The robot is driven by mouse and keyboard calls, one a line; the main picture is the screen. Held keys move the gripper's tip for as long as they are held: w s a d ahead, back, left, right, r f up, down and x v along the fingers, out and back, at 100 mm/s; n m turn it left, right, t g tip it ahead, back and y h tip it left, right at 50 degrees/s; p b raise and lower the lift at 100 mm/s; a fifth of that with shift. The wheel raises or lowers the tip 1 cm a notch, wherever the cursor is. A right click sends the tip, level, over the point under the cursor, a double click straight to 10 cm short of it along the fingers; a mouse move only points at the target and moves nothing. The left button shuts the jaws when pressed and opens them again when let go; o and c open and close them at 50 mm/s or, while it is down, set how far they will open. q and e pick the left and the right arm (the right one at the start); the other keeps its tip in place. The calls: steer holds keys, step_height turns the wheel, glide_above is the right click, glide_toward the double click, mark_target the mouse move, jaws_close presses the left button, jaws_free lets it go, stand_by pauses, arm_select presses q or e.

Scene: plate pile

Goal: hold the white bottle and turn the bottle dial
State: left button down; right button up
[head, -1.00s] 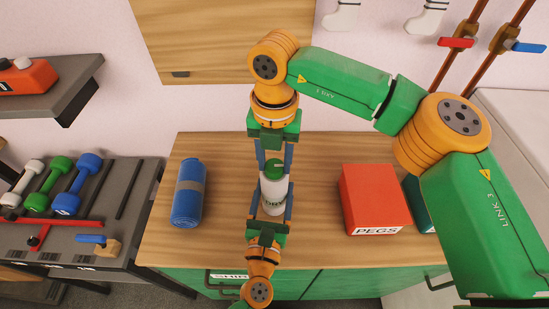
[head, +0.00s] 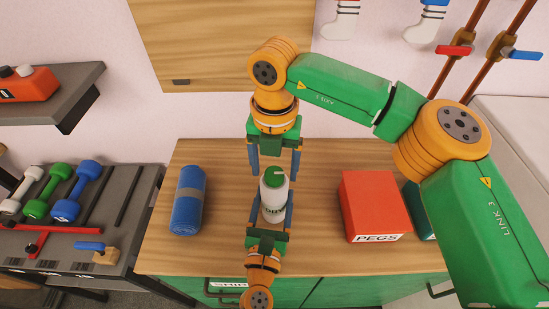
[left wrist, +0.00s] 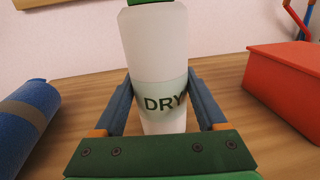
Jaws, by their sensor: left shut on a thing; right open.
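The white bottle (head: 274,205) stands upright on the wooden table. Its green dial (head: 274,177) is on top; in the left wrist view only the dial's lower edge (left wrist: 148,2) shows. The bottle (left wrist: 155,60) bears a pale label reading "DRY". My left gripper (head: 274,212) reaches in from the front and is shut on the bottle's body, one finger on each side. My right gripper (head: 274,172) points down from above and behind the bottle. Its blue fingers are open, spread to either side of the dial and apart from it.
A blue roll with a grey band (head: 188,200) lies left of the bottle. A red box marked "PEGS" (head: 371,204) stands to the right. Bare table (head: 328,225) lies between bottle and box. Dumbbells (head: 50,192) rest on a grey bench at the left.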

mark_target(275, 172)
step_height(275, 172, up, 12)
steer(key=shift+f, duration=0.15)
arm_select(q)
jaws_free()
